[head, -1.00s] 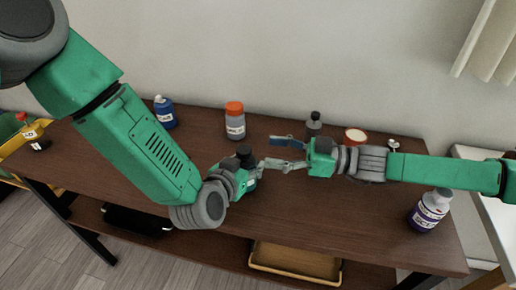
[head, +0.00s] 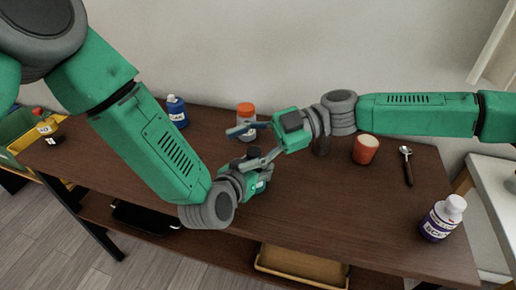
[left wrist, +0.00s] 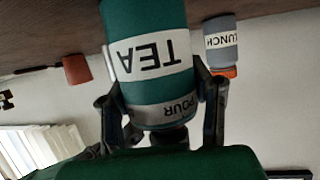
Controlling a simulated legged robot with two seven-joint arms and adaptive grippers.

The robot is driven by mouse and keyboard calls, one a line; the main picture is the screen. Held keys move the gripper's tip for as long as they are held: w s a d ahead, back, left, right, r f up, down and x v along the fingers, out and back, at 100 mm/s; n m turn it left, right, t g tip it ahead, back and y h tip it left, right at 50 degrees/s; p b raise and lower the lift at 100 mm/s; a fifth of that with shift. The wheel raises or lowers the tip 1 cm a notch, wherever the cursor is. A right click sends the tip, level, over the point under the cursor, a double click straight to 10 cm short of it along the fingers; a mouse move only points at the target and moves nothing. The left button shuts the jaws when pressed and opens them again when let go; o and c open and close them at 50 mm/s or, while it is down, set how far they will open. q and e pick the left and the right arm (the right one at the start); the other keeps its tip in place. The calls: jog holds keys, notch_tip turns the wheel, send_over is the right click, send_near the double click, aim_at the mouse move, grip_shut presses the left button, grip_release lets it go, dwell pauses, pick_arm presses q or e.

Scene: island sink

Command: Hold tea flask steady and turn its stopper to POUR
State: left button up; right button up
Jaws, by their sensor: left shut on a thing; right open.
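The tea flask (left wrist: 148,60) is a teal cylinder with a white TEA label and a grey band marked POUR. It appears upside down in the left wrist view. My left gripper (left wrist: 160,100) is shut on it, a finger on each side; in the head view the left gripper (head: 254,182) hides most of the flask. The dark stopper (head: 255,152) shows at the flask's top. My right gripper (head: 252,146) is open, its fingers pointing left and down, close to the stopper. I cannot tell whether they touch it.
The front middle is clear. A tray (head: 300,270) sits below.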

jog(key=s+a+n+g+h, duration=0.1)
jog(key=a+n+h, duration=0.1)
jog(key=n, duration=0.1)
jog(key=n+t+h, duration=0.4)
jog(key=t+h, duration=0.1)
jog(key=h, duration=0.8)
send_near(254, 150)
jog(key=f, duration=1)
jog(key=shift+s, duration=0.2)
jog(key=shift+c, duration=0.3)
jog(key=shift+r, duration=0.1)
jog(key=c, duration=1.1)
